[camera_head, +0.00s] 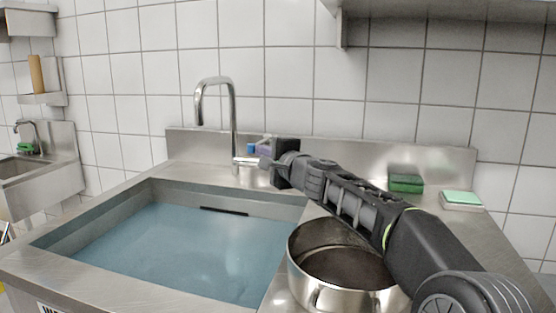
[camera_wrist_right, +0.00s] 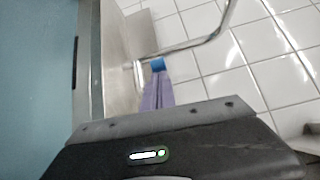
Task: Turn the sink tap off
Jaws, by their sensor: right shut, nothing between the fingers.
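The sink tap (camera_head: 233,125) is a tall chrome gooseneck at the back of the sink (camera_head: 165,184); its spout curves left over the basin. A short chrome lever (camera_head: 244,160) sticks out to the right near its base. My right gripper (camera_head: 257,150) is shut and empty beside this lever; I cannot tell if it touches. In the right wrist view, its purple finger with a blue tip (camera_wrist_right: 158,66) is close to the tap's base, with the chrome tap (camera_wrist_right: 205,40) beyond. No water stream shows under the spout. My left gripper is not in view.
Bluish water fills the basin. A steel pot (camera_head: 318,290) stands on the counter right of the basin, under my right arm. A green sponge (camera_head: 405,183) and a pale green-topped one (camera_head: 461,198) lie at the back right. A tiled wall (camera_head: 300,60) closes the back.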

